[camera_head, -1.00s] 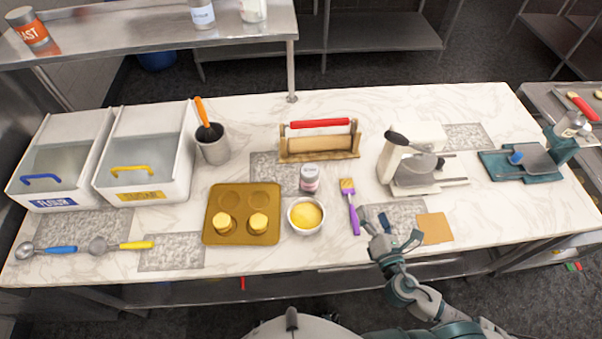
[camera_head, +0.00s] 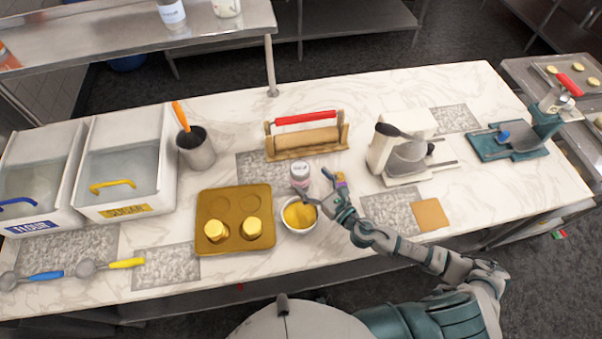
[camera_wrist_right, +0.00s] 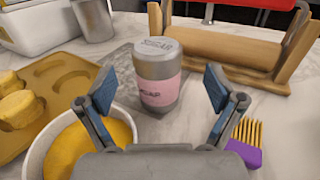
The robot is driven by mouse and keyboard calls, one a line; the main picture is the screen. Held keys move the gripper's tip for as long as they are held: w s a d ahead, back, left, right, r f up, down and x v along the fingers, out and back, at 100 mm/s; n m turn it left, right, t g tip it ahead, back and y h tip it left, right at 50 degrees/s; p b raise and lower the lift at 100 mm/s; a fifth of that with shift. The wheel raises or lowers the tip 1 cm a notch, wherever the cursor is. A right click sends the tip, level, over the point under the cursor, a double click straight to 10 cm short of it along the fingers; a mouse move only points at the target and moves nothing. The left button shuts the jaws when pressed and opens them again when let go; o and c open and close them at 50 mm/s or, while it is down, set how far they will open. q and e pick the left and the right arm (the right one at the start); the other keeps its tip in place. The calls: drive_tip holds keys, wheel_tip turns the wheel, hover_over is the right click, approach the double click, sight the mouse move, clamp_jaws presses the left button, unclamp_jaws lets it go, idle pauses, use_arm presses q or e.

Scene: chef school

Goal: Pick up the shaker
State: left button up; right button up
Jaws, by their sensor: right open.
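The shaker (camera_head: 300,174) is a small upright jar with a grey lid and a pink label. It stands on the marble counter behind the bowl. In the right wrist view the shaker (camera_wrist_right: 158,85) stands upright ahead, between the two spread fingers and a little beyond their tips. My right gripper (camera_head: 325,188) is open and empty, just in front of the shaker to its right, above the bowl's right rim. In the right wrist view the open gripper (camera_wrist_right: 160,88) has blue finger pads, apart from the shaker. My left gripper is not in view.
A bowl of yellow contents (camera_head: 299,215) lies close in front of the shaker. A purple-handled brush (camera_wrist_right: 246,145) is under the gripper's right side. A muffin tin (camera_head: 234,243) is left, a rolling pin on a wooden stand (camera_head: 305,140) behind. A white slicer-like machine (camera_head: 392,155) stands right.

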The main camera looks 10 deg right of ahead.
sight(299, 170)
drive_tip(key=shift+w+a, duration=0.2)
drive_tip(key=shift+a, duration=0.2)
drive_tip(key=x, duration=0.4)
drive_tip(key=shift+w+p, duration=0.15)
drive_tip(key=shift+p, duration=0.25)
drive_tip(key=shift+w+d+f, duration=0.2)
drive_tip(key=shift+w, duration=0.15)
drive_tip(key=shift+s+a, duration=0.1)
drive_tip(key=shift+a, duration=0.3)
drive_tip(key=c, duration=0.9)
drive_tip(key=shift+a+r, duration=0.1)
drive_tip(key=shift+a, duration=0.05)
drive_tip(key=c, duration=0.5)
